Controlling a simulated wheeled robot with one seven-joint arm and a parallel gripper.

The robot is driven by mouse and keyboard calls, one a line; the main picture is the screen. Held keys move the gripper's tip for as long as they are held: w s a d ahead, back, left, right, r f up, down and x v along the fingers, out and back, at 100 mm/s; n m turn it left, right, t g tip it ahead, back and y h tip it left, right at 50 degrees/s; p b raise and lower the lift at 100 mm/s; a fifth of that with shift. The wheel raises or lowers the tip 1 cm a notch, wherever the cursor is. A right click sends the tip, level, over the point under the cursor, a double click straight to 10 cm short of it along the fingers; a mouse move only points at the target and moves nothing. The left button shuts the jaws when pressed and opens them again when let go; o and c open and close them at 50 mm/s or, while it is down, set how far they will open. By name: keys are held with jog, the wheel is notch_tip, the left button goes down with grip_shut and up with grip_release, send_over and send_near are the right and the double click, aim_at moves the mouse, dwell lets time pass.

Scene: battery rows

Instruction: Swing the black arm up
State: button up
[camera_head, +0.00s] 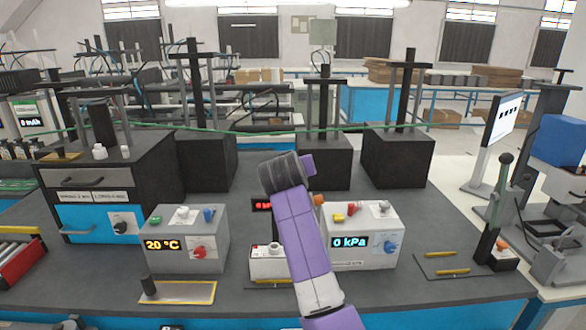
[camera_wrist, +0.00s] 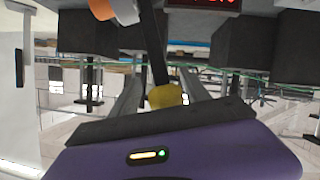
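In the wrist view a thin black arm (camera_wrist: 153,45) with a rounded yellow end (camera_wrist: 166,96) runs down from the top of the picture. My gripper (camera_wrist: 163,90) shows two grey fingers, one on each side of the yellow end. They look open, with gaps beside it, and no firm hold shows. In the head view my purple arm covers the middle of the bench, and I cannot make out my gripper or the yellow-ended black arm there. A white box (camera_head: 266,265) with a red display (camera_head: 262,205) behind it is partly hidden by my arm.
Grey control boxes stand at left (camera_head: 187,238) and right (camera_head: 362,237) of my arm. A lever with a black handle (camera_head: 500,190) stands at the right, and a short black peg (camera_head: 148,285) at the front left. Large black blocks (camera_head: 398,158) line the back.

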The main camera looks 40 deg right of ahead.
jog(key=shift+a, duration=0.1)
jog(key=b+v, duration=0.1)
jog(key=v, duration=0.6)
jog(key=shift+s+a+r+b, duration=0.2)
jog(key=shift+s+b, duration=0.1)
jog(key=shift+b, duration=0.05)
